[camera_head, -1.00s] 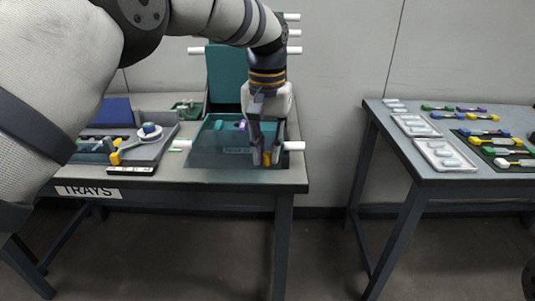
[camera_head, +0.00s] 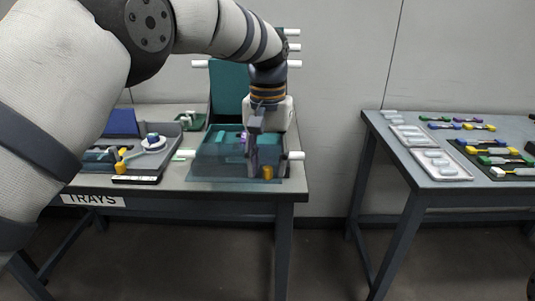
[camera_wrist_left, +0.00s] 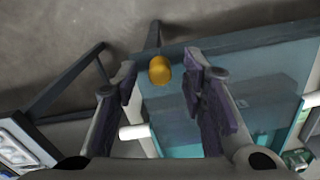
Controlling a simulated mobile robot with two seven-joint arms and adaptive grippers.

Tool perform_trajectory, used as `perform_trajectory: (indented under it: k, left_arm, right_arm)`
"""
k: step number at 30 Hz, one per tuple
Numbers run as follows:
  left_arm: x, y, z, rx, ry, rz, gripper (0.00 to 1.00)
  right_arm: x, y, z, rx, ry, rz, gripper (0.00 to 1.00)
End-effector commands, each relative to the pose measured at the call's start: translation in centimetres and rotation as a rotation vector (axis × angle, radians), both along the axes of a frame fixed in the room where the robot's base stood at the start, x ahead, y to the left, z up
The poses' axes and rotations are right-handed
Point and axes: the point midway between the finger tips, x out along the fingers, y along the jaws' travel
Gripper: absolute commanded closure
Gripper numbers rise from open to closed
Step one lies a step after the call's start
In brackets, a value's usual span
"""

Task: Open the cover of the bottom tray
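The bottom tray (camera_head: 228,137) is teal and lies at the right end of the left table. Its see-through bluish cover (camera_head: 215,172) spreads over it; I cannot tell whether it lies flat or is slightly raised. A yellow knob (camera_head: 267,172) sits at the cover's front right corner. My left gripper (camera_head: 260,168) points down at that corner. In the left wrist view the gripper (camera_wrist_left: 160,80) is open, with the yellow knob (camera_wrist_left: 159,70) between its fingertips and gaps on both sides. The cover (camera_wrist_left: 250,85) shows below and right of the knob. My right gripper is out of view.
Upright teal trays (camera_head: 228,90) with white pegs stand behind the bottom tray. A grey device (camera_head: 155,160) with a white-and-blue spool (camera_head: 153,141) is to its left. The right table (camera_head: 440,185) holds white trays and coloured connectors. A gap separates the tables.

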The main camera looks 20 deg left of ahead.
Motion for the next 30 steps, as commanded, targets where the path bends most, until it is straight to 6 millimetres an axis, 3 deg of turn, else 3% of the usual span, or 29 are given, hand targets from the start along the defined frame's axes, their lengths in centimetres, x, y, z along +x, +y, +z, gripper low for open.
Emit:
perform_trajectory:
  k: [9, 12, 18, 30]
  left_arm:
    - [0.2, 0.0, 8.2, -0.001, -0.008, -0.001, 0.62]
    - [0.2, 0.0, 10.0, 0.000, -0.005, -0.001, 0.62]
    - [0.1, 0.0, 11.5, 0.000, -0.002, 0.000, 0.62]
    - [0.0, 0.0, 11.6, 0.000, -0.001, 0.000, 0.62]
  right_arm:
    - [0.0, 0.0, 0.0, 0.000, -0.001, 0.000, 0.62]
    - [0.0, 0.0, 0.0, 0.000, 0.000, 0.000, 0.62]
    - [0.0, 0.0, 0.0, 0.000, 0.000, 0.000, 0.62]
    - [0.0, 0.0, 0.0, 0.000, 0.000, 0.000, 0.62]
